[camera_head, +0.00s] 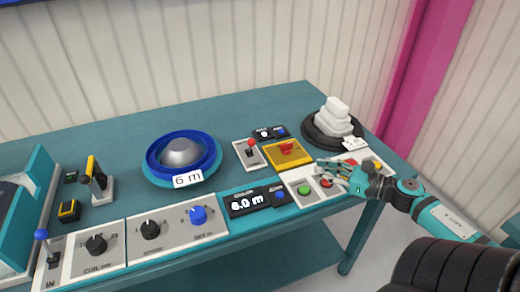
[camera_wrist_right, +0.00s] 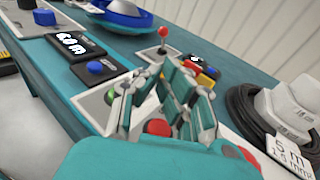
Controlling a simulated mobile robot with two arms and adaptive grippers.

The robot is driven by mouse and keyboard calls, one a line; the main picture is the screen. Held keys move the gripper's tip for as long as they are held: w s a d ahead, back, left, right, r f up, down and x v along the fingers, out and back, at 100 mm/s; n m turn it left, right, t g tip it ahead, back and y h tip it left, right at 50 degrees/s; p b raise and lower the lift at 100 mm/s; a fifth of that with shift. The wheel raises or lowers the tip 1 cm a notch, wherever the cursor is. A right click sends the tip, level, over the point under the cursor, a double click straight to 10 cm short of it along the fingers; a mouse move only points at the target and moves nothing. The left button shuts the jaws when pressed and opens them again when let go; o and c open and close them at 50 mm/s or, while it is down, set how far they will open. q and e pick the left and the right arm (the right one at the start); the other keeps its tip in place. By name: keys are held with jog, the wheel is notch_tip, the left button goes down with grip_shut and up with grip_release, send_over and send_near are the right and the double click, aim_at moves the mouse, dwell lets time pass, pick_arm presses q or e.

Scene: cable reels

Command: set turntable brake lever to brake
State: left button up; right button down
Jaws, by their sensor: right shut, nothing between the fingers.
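A small lever with a red ball knob (camera_head: 252,142) stands on a pale plate to the right of the blue turntable (camera_head: 153,176); its label is too small to read. The lever also shows in the right wrist view (camera_wrist_right: 164,34), with the turntable (camera_wrist_right: 112,14) at the top. My right gripper (camera_head: 330,174) is shut and empty, above the panel with a green button (camera_head: 305,190) and a red button (camera_head: 327,183). It is apart from the lever, to its right and nearer the front edge. The red button (camera_wrist_right: 157,127) shows behind its fingers in the wrist view. My left gripper is out of view.
A yellow box with a red switch (camera_head: 286,149) stands between the lever and my right gripper. A black reel (camera_head: 310,130) with white blocks is at the back right. A display (camera_head: 245,203) and knob panels line the front edge. A yellow-handled lever (camera_head: 92,168) is at the left.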

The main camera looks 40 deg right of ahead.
jog(key=shift+w+a, duration=0.2)
jog(key=shift+w, duration=0.25)
send_near(250, 147)
jog(key=w, duration=0.1)
jog(key=w+a, duration=0.1)
jog(key=w+p, duration=0.1)
jog(key=shift+a+r, duration=0.15)
jog(key=shift+a, duration=0.15)
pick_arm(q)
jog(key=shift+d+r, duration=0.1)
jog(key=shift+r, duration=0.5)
pick_arm(e)
jog(key=shift+w+a+f, duration=0.2)
jog(key=shift+w+a, duration=0.1)
jog(key=shift+w, duration=0.35)
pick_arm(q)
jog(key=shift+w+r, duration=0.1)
